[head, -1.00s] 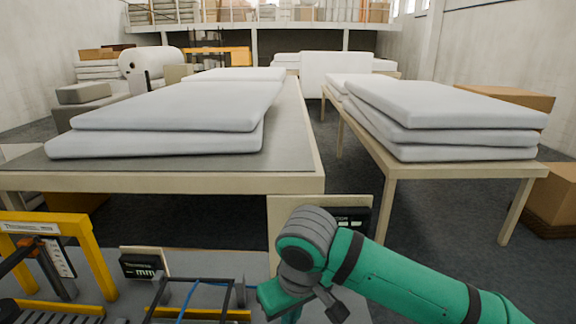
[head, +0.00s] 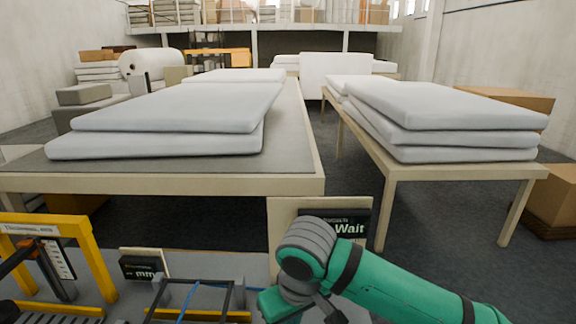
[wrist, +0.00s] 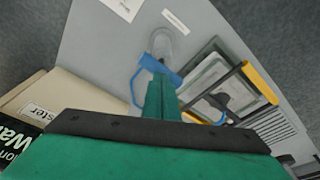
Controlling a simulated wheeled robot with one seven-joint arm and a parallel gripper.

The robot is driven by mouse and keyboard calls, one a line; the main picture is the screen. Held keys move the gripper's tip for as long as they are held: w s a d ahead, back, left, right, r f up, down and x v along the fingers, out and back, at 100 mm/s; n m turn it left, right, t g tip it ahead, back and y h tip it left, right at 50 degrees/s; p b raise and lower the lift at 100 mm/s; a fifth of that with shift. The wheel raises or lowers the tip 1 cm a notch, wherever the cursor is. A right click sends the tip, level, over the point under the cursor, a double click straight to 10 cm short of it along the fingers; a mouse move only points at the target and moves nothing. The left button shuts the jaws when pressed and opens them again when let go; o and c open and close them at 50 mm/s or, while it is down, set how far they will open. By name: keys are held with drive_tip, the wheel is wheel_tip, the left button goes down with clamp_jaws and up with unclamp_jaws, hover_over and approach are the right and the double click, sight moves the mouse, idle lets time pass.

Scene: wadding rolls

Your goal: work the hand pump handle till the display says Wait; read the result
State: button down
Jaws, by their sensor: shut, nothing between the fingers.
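The dark display (head: 350,229) on a pale board reads "Wait" in the head view, above my arm, which hides its lower left part. Part of it also shows at the lower left of the wrist view (wrist: 14,140), cut to "Wa". My gripper (wrist: 160,82) is shut and empty. In the wrist view its green fingers point at a blue piece (wrist: 158,66) beside a grey loop on the bench; this may be the pump handle, and I cannot tell whether they touch. In the head view the fingertips are hidden below my wrist.
A second display (head: 143,266) shows "mm", its number unclear. A yellow frame (head: 92,255) stands at the left of the grey bench (head: 205,268). A black frame (head: 195,287) and blue tube (wrist: 136,88) lie near my gripper. Tables with white wadding (head: 175,107) stand beyond.

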drive_tip(key=shift+r, duration=2)
wheel_tip(320, 180, up, 6)
